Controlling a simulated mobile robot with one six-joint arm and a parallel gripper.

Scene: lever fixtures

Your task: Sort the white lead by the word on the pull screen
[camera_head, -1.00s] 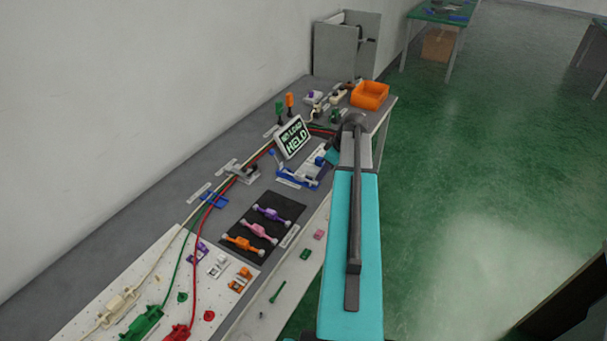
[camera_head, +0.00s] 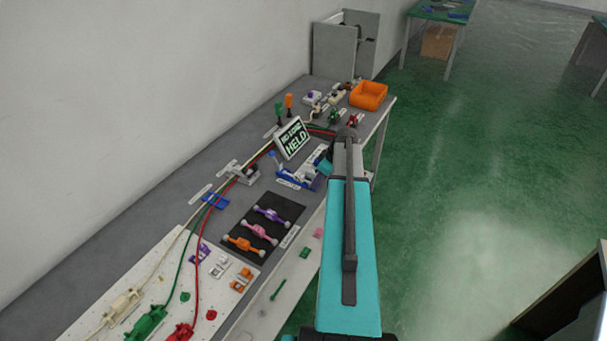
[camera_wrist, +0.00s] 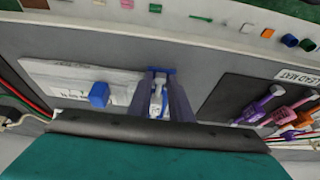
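The white lead's connector body (camera_head: 122,303) lies at the near left on the white pegboard. Its pale cord runs up the bench beside the green and red cords. The pull screen (camera_head: 293,138) stands tilted mid-bench; it shows green text, its lower word reading HELD. The blue and white fixture (camera_head: 290,175) is below it, and its blue block (camera_wrist: 99,94) shows in the wrist view. My gripper (camera_wrist: 161,80) is over this fixture, its dark fingers apart around a narrow blue and white part. Whether they touch that part is unclear. In the head view my arm hides most of the gripper.
A black lead mat (camera_head: 262,228) holds purple, pink and orange leads. A blue cord guide (camera_head: 215,201) and a grey clamp (camera_head: 243,172) sit along the cords. An orange bin (camera_head: 368,95) and small posts stand at the far end. Green floor lies open to the right.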

